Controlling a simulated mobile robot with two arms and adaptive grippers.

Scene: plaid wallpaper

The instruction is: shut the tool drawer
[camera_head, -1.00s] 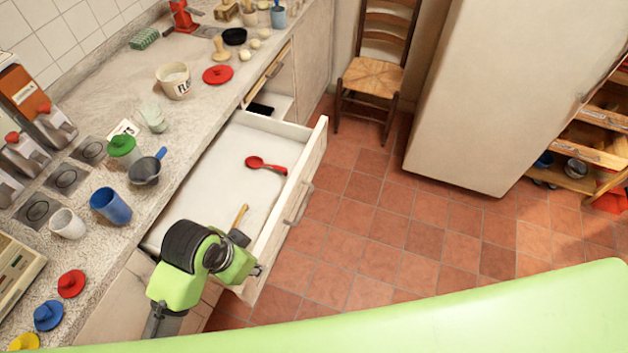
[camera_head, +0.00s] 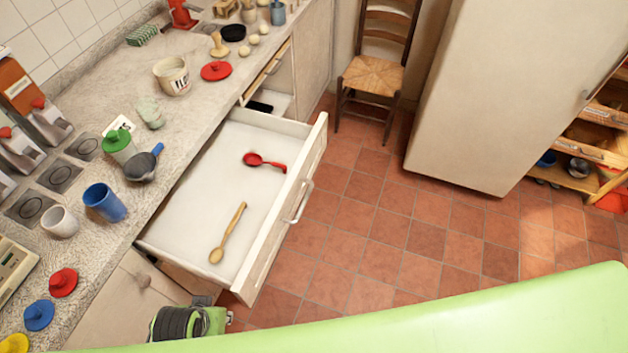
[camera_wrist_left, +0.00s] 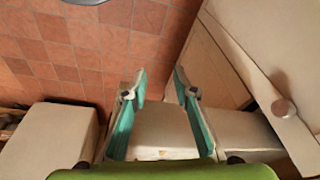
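The tool drawer (camera_head: 172,240) stands pulled out from under the counter. A red ladle (camera_head: 264,161) and a wooden spoon (camera_head: 229,233) lie inside it. Its front panel has a metal handle (camera_head: 300,202) on the outer face. My left arm shows only as a green and black part at the bottom edge of the head view, below the drawer's near corner; its fingers are hidden there. In the left wrist view my left gripper (camera_wrist_left: 158,84) has its two fingers apart, with nothing clearly held between them. My right gripper is in neither view.
The counter (camera_head: 120,215) holds a blue cup (camera_head: 105,202), a white cup (camera_head: 60,222), a small pan (camera_head: 141,166) and coloured lids. Another drawer (camera_head: 270,72) beyond is slightly open. A chair (camera_head: 372,75) stands farther back. The tiled floor (camera_head: 370,230) beside the drawer is clear.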

